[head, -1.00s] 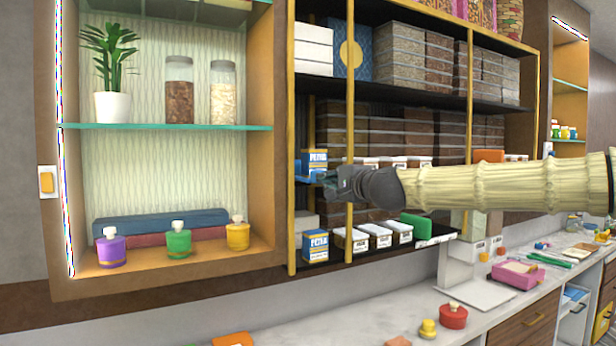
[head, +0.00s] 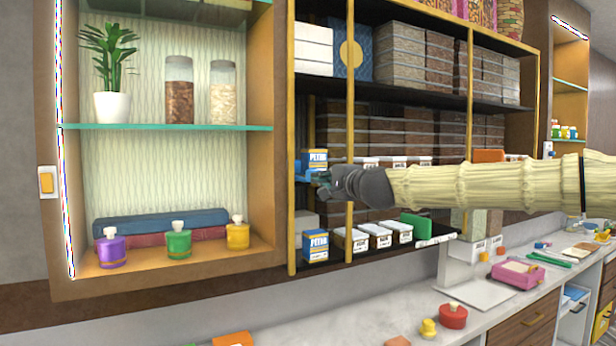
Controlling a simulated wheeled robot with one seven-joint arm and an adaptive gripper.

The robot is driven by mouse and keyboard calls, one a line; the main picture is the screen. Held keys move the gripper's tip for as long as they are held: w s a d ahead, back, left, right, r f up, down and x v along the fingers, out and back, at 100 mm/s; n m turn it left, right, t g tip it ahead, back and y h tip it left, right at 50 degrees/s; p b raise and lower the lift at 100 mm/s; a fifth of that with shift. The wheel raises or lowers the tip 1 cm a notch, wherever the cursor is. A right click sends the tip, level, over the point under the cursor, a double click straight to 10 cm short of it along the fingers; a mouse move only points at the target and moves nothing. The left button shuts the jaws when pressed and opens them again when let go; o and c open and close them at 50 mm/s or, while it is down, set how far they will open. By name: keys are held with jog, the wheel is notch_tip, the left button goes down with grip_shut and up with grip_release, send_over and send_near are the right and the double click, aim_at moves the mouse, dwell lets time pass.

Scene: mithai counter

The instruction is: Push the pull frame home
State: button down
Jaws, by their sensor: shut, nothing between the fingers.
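My gripper (head: 322,183) is at the left bay of the wall shelving, its fingers shut and pointing left. The fingertips are small and partly dark against the shelf; nothing shows between them. A blue piece (head: 306,177), which may be the pull frame, juts out under the upper blue-and-white PETHA box (head: 315,160). The fingers overlap the right end of this blue piece in the picture; I cannot tell whether they touch it. The wrist and arm hide part of the shelf behind.
A gold upright (head: 350,110) stands just right of the fingers. Below, a dark shelf (head: 345,262) carries another PETHA box (head: 315,246), several white-fronted boxes (head: 380,237) and a green block (head: 416,226). Left is a niche with a purple jar (head: 111,250).

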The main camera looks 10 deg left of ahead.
jog(key=shift+p+x, duration=0.3)
jog(key=shift+x, duration=1.8)
jog(key=b+v, duration=0.2)
jog(key=v, duration=0.6)
jog(key=shift+b, duration=0.4)
